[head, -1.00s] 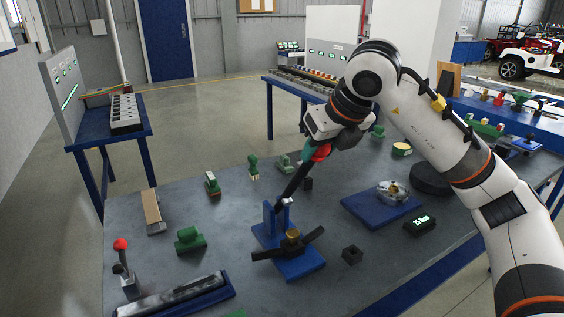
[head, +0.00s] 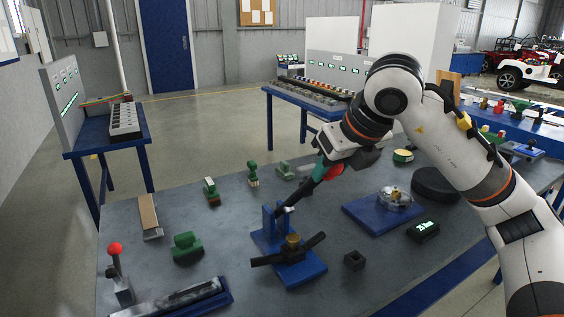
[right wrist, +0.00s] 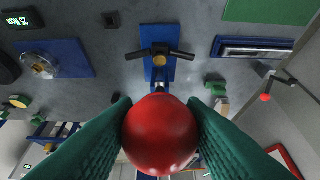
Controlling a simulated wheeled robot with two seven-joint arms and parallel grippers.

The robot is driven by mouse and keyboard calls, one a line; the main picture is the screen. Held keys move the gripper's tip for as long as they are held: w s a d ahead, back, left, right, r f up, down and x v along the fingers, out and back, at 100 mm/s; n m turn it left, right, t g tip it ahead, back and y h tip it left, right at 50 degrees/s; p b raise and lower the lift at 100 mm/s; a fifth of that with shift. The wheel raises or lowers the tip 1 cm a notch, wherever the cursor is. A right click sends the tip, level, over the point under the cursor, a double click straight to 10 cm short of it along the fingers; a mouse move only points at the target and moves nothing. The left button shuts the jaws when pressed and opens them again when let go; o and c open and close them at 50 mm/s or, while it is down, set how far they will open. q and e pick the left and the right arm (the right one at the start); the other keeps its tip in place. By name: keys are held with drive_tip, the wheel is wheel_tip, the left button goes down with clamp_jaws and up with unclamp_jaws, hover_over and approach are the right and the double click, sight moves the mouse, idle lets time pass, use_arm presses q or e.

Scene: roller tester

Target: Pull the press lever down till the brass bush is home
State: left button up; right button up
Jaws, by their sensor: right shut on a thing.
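The press stands on a blue base (head: 304,274) with a blue upright (head: 268,219) on the table. Its dark lever (head: 300,196) slopes up to the right to a red knob (head: 335,173). My right gripper (head: 329,171) is shut on this knob; in the right wrist view, the green fingers flank the red knob (right wrist: 160,135). The brass bush (head: 293,240) sits at the middle of a black cross-bar on the base, and it also shows in the right wrist view (right wrist: 160,60). How deep it sits cannot be told. My left gripper is not in view.
A blue plate (head: 365,220) with a clear-covered part, a lit display box (head: 423,230) and a small black block (head: 354,260) are to the right. Green parts (head: 187,248) and another red-knobbed lever (head: 115,250) are to the left.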

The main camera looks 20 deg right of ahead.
drive_tip(key=shift+s+d+f+b, duration=0.1)
drive_tip(key=shift+s+f+b, duration=1.45)
drive_tip(key=shift+s+f, duration=0.15)
drive_tip(key=shift+w, duration=0.1)
